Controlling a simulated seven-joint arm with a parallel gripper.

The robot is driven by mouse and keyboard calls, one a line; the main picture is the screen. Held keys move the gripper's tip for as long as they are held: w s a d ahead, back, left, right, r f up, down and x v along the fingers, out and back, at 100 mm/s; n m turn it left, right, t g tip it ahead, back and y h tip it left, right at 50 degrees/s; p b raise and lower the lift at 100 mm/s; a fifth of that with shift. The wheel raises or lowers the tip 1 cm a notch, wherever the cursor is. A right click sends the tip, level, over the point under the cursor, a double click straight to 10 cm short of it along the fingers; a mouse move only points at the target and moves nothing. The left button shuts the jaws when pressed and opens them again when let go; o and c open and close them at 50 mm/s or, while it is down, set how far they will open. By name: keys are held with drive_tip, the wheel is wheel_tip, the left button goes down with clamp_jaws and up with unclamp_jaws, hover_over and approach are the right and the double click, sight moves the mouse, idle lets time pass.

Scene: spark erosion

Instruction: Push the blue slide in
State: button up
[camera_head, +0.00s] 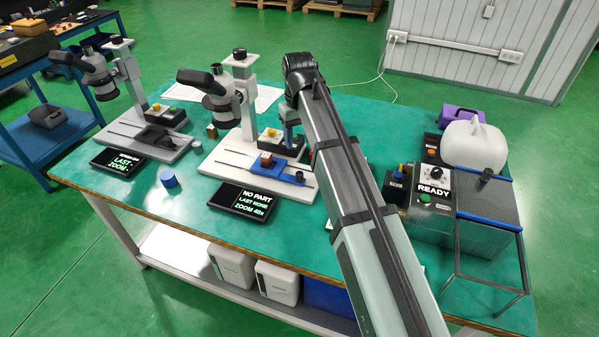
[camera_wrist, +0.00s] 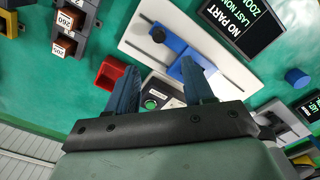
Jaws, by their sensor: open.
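The blue slide (camera_head: 284,174) sits on the white base (camera_head: 225,163) of the middle microscope (camera_head: 232,95), towards the base's right end. A small brown block (camera_head: 266,158) appears on or beside it. In the wrist view the blue slide (camera_wrist: 180,46) lies beyond my fingertips, with a black knob (camera_wrist: 158,35) near its left end. My gripper (camera_wrist: 159,72) is open and empty, its two blue fingers apart above a small box with a green button (camera_wrist: 150,104). I cannot tell whether a finger touches the slide. In the head view my arm partly hides the gripper.
A display reading NO PART (camera_head: 243,199) stands before the microscope. A second microscope (camera_head: 110,75) is at left, with a blue cylinder (camera_head: 168,179) between. A READY control box (camera_head: 431,192) is at right. A red bin (camera_wrist: 108,74) shows in the wrist view.

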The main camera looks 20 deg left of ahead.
sight(299, 172)
wheel_tip(299, 172, down, 14)
drive_tip(key=shift+d+r, duration=0.1)
drive_tip(key=shift+r, duration=0.05)
idle(0.6)
clamp_jaws()
idle(0.4)
